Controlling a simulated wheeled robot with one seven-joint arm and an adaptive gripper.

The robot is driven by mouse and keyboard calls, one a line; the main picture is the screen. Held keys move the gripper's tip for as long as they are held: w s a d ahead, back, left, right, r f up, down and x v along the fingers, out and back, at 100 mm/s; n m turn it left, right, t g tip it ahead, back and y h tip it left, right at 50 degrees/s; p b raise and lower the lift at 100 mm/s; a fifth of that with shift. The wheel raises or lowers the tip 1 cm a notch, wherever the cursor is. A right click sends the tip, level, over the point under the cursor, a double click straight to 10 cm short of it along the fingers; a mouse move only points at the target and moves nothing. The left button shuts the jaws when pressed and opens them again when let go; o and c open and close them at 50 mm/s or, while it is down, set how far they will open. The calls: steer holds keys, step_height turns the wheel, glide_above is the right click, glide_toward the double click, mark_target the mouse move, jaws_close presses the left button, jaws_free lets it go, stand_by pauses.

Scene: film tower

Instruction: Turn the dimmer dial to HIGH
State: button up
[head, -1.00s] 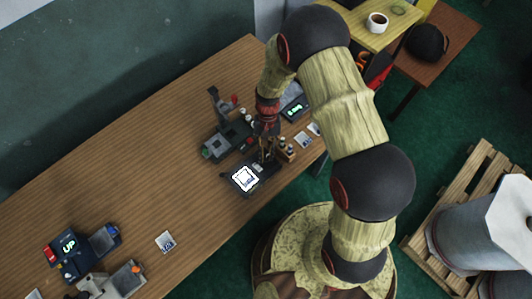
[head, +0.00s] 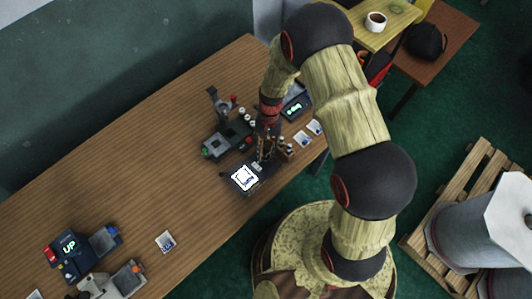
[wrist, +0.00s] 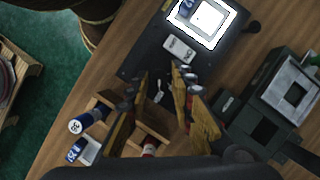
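The dark light box (head: 262,182) with its bright white panel (head: 244,178) lies on the wooden table. In the wrist view the panel (wrist: 206,20) is at the top, with a white label (wrist: 180,49) on the box below it. A small white mark (wrist: 159,90) on a dark part shows between my fingers; it looks like the dial's pointer, but I cannot read its setting. My gripper (wrist: 160,80) is open, its fingers on either side of that part. I cannot tell whether they touch it. In the head view my gripper (head: 264,158) hides this end of the box.
A grey film device (head: 228,138) stands just behind the box; it shows at right in the wrist view (wrist: 285,95). A wooden holder with small canisters (head: 284,149) is close beside my gripper. A blue machine (head: 75,250) stands far left.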

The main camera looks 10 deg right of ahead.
steer(key=shift+o, duration=1.4)
steer(key=v, duration=1.2)
steer(key=s+d+r+n+t+b, duration=0.1)
steer(key=s+d+r+t+b, duration=0.1)
steer(key=s+r, duration=0.3)
steer(key=s+d+r+n+t+h+b, duration=0.1)
steer(key=s+d+r+t, duration=0.3)
steer(key=r, duration=0.9)
steer(key=s+d+r+n+t+b, duration=0.1)
steer(key=s+d+r+t+b, duration=0.2)
steer(key=s+r, duration=0.5)
steer(key=shift+s+d+r+n+t+h, duration=0.2)
steer(key=shift+d+r+n+t+h, duration=0.15)
steer(key=shift+d+r, duration=0.2)
